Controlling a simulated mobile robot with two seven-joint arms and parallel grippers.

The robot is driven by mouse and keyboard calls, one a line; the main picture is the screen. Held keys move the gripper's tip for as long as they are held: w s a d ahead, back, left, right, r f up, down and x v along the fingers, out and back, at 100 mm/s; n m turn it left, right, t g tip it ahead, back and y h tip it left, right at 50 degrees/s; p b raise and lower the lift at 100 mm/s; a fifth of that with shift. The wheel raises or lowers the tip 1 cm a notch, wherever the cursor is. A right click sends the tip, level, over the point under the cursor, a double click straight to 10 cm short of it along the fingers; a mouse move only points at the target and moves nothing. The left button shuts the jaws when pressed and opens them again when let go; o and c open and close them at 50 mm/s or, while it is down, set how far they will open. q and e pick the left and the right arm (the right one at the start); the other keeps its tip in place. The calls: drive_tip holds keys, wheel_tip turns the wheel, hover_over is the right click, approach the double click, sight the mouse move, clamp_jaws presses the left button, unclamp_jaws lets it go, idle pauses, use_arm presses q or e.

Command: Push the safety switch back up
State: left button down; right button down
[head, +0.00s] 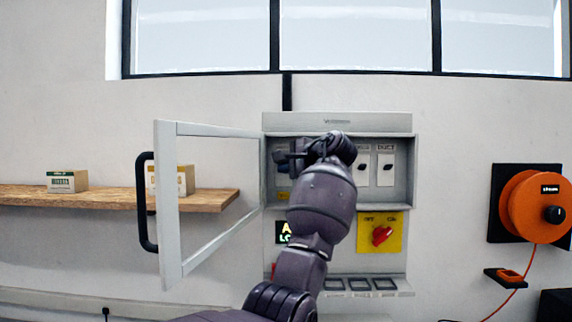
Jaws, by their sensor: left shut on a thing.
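A grey switch panel (338,122) is fixed to the wall, with a row of switches in its recess. One switch (386,167) under the label "DUCT" and another (363,168) to its left show clearly. My left gripper (290,158) is at the left part of the row, shut on what looks like a switch there. The hand and wrist cover most of that switch, so its position and label cannot be read. My right gripper is not in view.
The panel's framed door (168,210) with a black handle (145,200) stands open to the left. Below the row is a red knob (382,235) on a yellow plate. A wooden shelf (110,196) holds small boxes (67,181). An orange reel (530,205) hangs at right.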

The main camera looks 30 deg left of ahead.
use_arm(q)
drive_tip(key=shift+w+r+m+g+h, duration=0.15)
drive_tip(key=shift+m+g+h, duration=0.25)
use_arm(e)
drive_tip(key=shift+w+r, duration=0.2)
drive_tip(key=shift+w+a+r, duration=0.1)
use_arm(q)
drive_tip(key=c, duration=1.5)
unclamp_jaws()
drive_tip(key=shift+r, duration=0.1)
drive_tip(key=b+v, duration=0.2)
drive_tip(key=v, duration=0.8)
drive_tip(key=shift+d, duration=0.3)
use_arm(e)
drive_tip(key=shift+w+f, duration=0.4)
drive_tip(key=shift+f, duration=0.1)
use_arm(q)
drive_tip(key=shift+d+r, duration=0.1)
